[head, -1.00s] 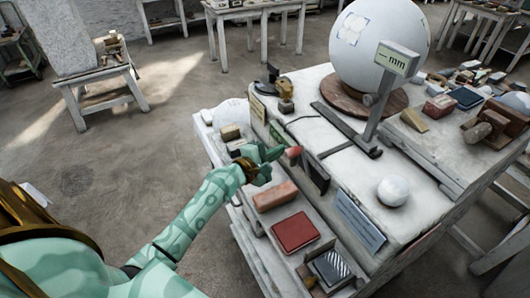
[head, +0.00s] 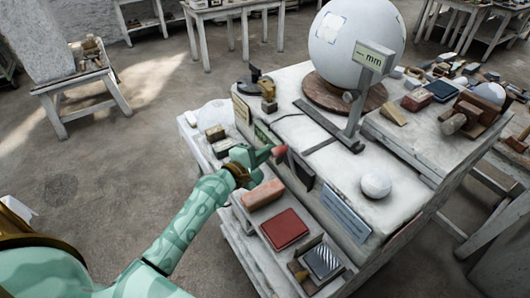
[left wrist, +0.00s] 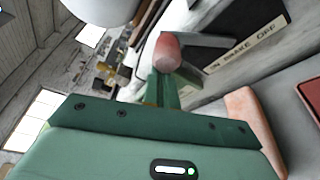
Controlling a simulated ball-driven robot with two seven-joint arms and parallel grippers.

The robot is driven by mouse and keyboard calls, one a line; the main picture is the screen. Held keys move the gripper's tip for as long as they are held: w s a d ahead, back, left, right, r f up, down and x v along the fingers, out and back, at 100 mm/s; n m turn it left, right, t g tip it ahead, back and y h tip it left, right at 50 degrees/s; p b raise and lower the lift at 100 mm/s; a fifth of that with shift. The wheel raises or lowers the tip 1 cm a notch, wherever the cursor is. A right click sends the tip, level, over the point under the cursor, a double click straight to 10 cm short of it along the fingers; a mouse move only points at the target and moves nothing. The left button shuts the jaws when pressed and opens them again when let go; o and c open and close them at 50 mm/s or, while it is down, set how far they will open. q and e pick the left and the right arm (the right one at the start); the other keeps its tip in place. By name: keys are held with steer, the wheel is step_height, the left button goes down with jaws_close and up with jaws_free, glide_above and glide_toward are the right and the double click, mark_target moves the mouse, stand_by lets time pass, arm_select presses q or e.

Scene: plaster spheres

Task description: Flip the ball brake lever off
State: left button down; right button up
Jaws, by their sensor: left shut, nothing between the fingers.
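The brake lever ends in a red knob (head: 279,150) on the side of the white plaster bench. In the left wrist view the knob (left wrist: 168,52) is large, with a grey lever arm (left wrist: 207,43) running right from it. A label strip (left wrist: 240,52) reading "ON BRAKE OFF" lies beside a black plate. Which end the lever points to I cannot tell. My left gripper (head: 265,154) is shut and empty, its fingertips close beside the knob. In the wrist view its fingers (left wrist: 166,92) reach up to the knob; contact is unclear. My right gripper is not in view.
A pinkish brick (head: 263,193), a red pad (head: 284,229) and a striped block (head: 322,261) lie on the lower ledge. A large white sphere (head: 352,45) and a small white ball (head: 376,186) sit on top.

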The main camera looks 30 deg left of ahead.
arm_select(q)
steer(key=d+m, duration=0.1)
steer(key=s+d+r+m+t, duration=0.1)
steer(key=m, duration=0.1)
steer(key=shift+r, duration=0.3)
steer(key=s+d+m+t+h+b, duration=0.1)
steer(key=s+d+m+t+h, duration=0.1)
steer(key=d+m, duration=0.4)
steer(key=s+m, duration=0.1)
steer(key=m, duration=0.3)
steer(key=shift+s+r+m, duration=0.2)
steer(key=shift+s+m, duration=0.1)
steer(key=shift+m, duration=0.1)
steer(key=shift+f+h, duration=0.15)
steer(key=shift+h, duration=0.15)
